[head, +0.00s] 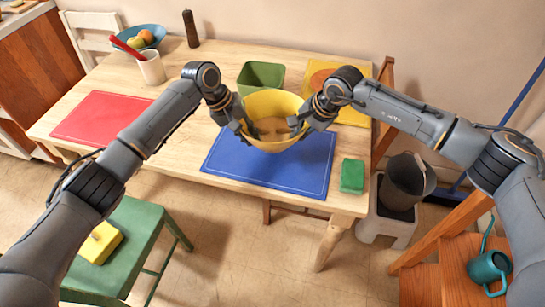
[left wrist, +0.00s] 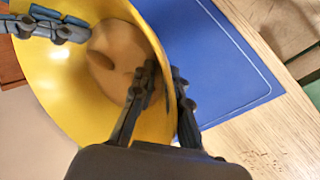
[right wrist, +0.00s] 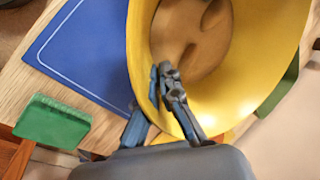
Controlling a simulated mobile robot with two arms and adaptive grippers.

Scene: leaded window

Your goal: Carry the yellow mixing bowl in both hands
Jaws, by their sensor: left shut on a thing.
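The yellow mixing bowl (head: 273,104) is upright at the back edge of the blue mat (head: 270,165); whether it touches the mat I cannot tell. Its inside bottom looks tan. My left gripper (head: 247,129) is at the bowl's left side, shut on its wall, one finger inside and one outside, as the left wrist view (left wrist: 163,75) shows. My right gripper (head: 299,122) is at the right side. In the right wrist view (right wrist: 160,75) its fingers are close together with the bowl's wall between them. The bowl's underside is hidden.
Behind the bowl are a green container (head: 261,72) and a yellow board (head: 352,112). A green block (head: 352,176) lies right of the mat. A red mat (head: 100,116), white cup (head: 151,68) and blue fruit bowl (head: 152,32) are on the left. A green chair (head: 135,228) stands in front.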

